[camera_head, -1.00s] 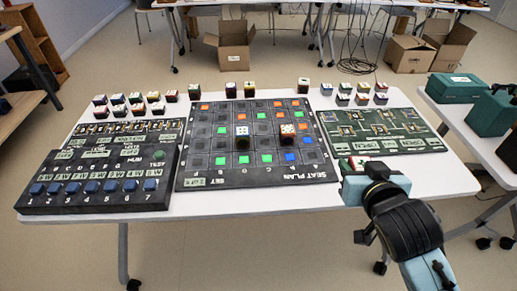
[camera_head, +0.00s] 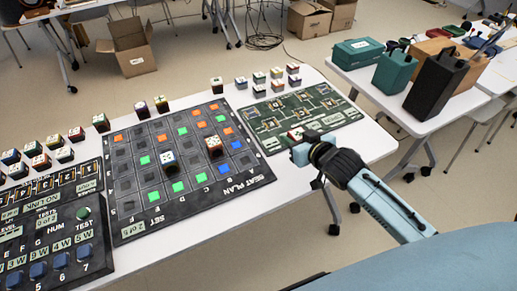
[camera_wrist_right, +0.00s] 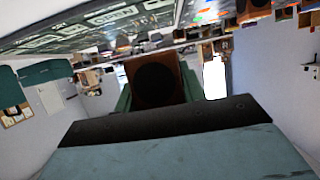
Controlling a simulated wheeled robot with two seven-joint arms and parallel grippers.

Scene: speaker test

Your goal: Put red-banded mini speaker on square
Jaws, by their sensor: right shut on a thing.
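My right gripper (camera_head: 298,136) is shut on a mini speaker, held at the near edge of the green board. In the right wrist view the mini speaker (camera_wrist_right: 154,82) is a brown cube with a dark round front, between the fingers; I cannot make out its band colour. The dark seat plan board (camera_head: 130,226) lies on the white table, with grey, green, orange and blue squares. Two mini speakers stand on it, one with a blue-dotted white top (camera_head: 168,162) and one with a red-marked top (camera_head: 214,148). My left gripper is not in view.
The green circuit board (camera_head: 272,124) lies right of the seat plan, with several small speakers (camera_head: 259,78) behind it. A button console (camera_head: 60,225) is at left, with more small cubes behind. A side table (camera_head: 395,105) with green cases stands at right.

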